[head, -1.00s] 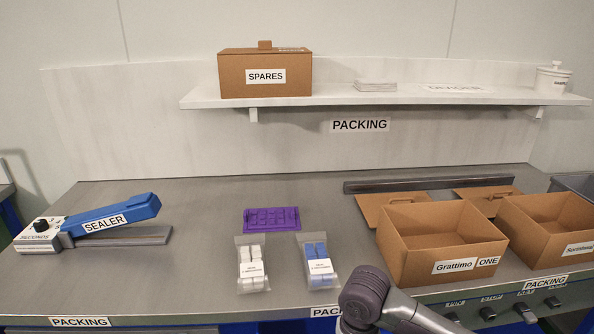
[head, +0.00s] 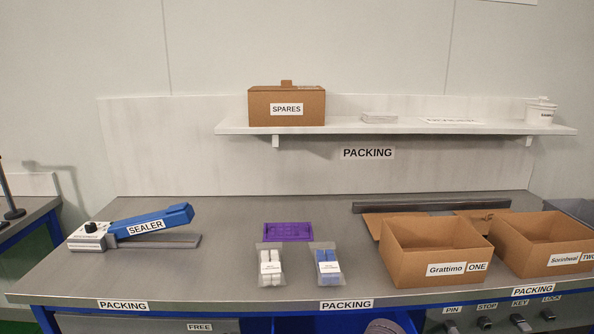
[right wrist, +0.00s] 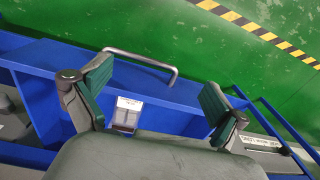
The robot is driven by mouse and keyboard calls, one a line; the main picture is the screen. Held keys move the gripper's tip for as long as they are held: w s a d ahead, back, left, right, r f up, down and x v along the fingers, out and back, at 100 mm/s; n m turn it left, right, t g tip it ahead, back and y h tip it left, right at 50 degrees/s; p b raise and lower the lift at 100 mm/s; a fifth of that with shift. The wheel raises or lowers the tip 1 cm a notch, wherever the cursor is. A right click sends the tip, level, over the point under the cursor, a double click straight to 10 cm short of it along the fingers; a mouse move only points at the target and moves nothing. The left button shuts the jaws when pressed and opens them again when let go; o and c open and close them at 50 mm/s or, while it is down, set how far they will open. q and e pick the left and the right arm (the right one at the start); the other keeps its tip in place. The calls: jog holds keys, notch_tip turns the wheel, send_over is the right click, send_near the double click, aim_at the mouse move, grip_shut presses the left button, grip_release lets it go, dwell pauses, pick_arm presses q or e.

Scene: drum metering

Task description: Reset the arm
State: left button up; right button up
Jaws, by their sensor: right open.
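My right gripper (right wrist: 150,98) shows in the right wrist view with its two green-padded fingers spread wide and nothing between them. Beyond the fingers are a blue bench frame and the green floor. In the head view only a small rounded grey part of my arm shows at the bottom edge, in front of the bench; the right gripper itself is not seen there. My left gripper is in neither view.
The packing bench (head: 220,210) carries a blue sealer (head: 150,222), a purple tray (head: 288,232), two clear bags (head: 270,265) (head: 328,266) and two open cartons (head: 435,245) (head: 545,243). A metal handle (right wrist: 142,60) and blue rails lie near the right gripper.

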jog(key=s+a+f+n+t+y, duration=0.2)
jog(key=s+a+f+y, duration=0.15)
jog(key=s, duration=0.45)
jog(key=s+d+m+t+h, duration=0.1)
jog(key=s+d+h, duration=0.3)
jog(key=s+d, duration=0.7)
notch_tip(320, 180, down, 26)
jog(key=r+g, duration=0.1)
jog(key=s+d+f, duration=0.2)
jog(key=s+f, duration=0.6)
jog(key=f, duration=0.1)
jog(key=s+d+f+g, duration=0.1)
jog(key=s+d+f, duration=0.1)
jog(key=s+f, duration=0.6)
jog(key=shift+s+f, duration=0.4)
jog(key=shift+f, duration=0.05)
